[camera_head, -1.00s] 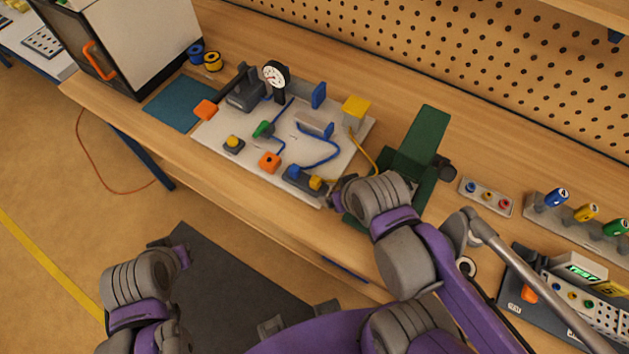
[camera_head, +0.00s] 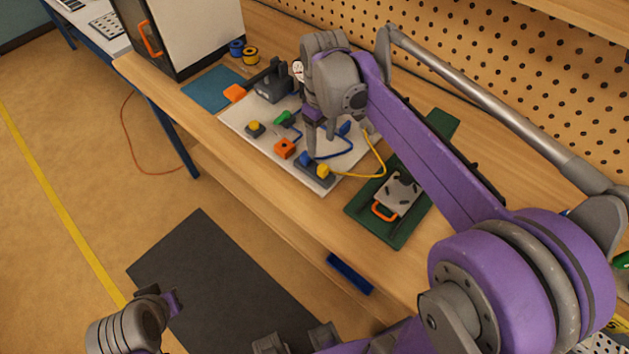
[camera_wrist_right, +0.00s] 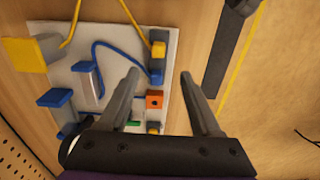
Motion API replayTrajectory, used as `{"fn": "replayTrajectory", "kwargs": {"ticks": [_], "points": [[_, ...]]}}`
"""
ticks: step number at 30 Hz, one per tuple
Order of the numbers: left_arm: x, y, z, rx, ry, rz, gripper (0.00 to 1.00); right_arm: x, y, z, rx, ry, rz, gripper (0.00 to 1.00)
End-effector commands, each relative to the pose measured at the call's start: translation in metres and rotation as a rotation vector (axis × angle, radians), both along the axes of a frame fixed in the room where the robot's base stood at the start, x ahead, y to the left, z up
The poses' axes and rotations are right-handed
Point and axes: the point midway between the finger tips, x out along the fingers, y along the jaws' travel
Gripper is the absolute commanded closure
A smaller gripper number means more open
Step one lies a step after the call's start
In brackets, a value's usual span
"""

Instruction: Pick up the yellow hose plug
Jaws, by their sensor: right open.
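The yellow hose plug (camera_head: 323,170) is a small yellow block at the front edge of the pale board (camera_head: 333,184), with a yellow hose curving off to the right. In the right wrist view the plug (camera_wrist_right: 159,49) sits at the end of a blue and grey block (camera_wrist_right: 156,75). My right gripper (camera_head: 311,153) points down over the board, left of the plug. In the right wrist view its open, empty fingers (camera_wrist_right: 159,73) frame the blue end of that block, with the plug just past the tips. My left gripper (camera_head: 165,298) is low at left, away from the bench; its jaws are unclear.
An orange block (camera_head: 284,149), a green part (camera_head: 284,118) and a blue hose (camera_head: 336,154) are close to my right gripper. A green mat (camera_head: 366,217) with a metal plate (camera_head: 400,195) lies to the right.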

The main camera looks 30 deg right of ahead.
Motion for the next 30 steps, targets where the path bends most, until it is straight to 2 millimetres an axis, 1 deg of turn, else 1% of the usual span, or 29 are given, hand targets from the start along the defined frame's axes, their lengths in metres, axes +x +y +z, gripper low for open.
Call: {"fn": "replayTrajectory", "kwargs": {"ticks": [2,4,10,17,24,27,30], "points": [[0.000,0.000,-0.001,0.000,0.000,0.000,1.00,0.003,-0.002,-0.004,0.002,0.009,0.007,0.35],[0.000,0.000,-0.002,0.000,0.001,0.000,1.00,0.003,-0.002,-0.013,0.002,0.011,0.010,0.35],[-0.001,0.000,-0.005,0.000,0.003,0.000,1.00,0.002,-0.002,-0.045,0.001,0.010,0.008,0.35],[-0.002,0.000,-0.005,0.000,0.003,0.000,1.00,0.001,-0.003,-0.062,0.001,0.009,0.007,0.35],[-0.002,0.000,-0.005,0.000,0.003,0.000,1.00,-0.004,-0.007,-0.097,0.001,0.008,0.007,0.35],[-0.002,0.000,-0.005,0.000,0.004,0.000,1.00,-0.005,-0.007,-0.105,0.001,0.008,0.007,0.35],[-0.002,0.000,-0.005,0.000,0.004,0.000,1.00,-0.005,-0.007,-0.108,0.001,0.008,0.007,0.35]]}}
